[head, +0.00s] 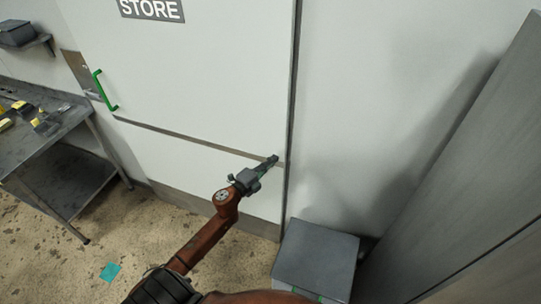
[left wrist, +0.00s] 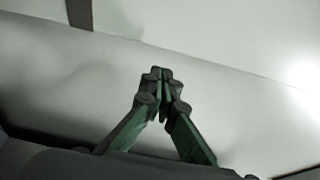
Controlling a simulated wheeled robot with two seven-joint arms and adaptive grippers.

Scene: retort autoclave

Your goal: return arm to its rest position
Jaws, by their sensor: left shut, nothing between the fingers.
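My left arm reaches up from the bottom of the head view, with its brown links bent at an elbow. Its left gripper (head: 272,160) is in front of the white store door (head: 200,70), close to the door's right edge. I cannot tell whether it touches the door. In the left wrist view the two green and dark fingers of the left gripper (left wrist: 162,74) meet at their tips, with nothing between them. Pale surfaces fill the background there. My right gripper is in neither view.
The door has a green handle (head: 104,90) on its left side. A metal table (head: 45,150) with tools stands at the left. A grey box (head: 316,258) sits on the floor below the gripper. A tall grey panel (head: 470,170) stands at the right. A teal square (head: 110,271) lies on the floor.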

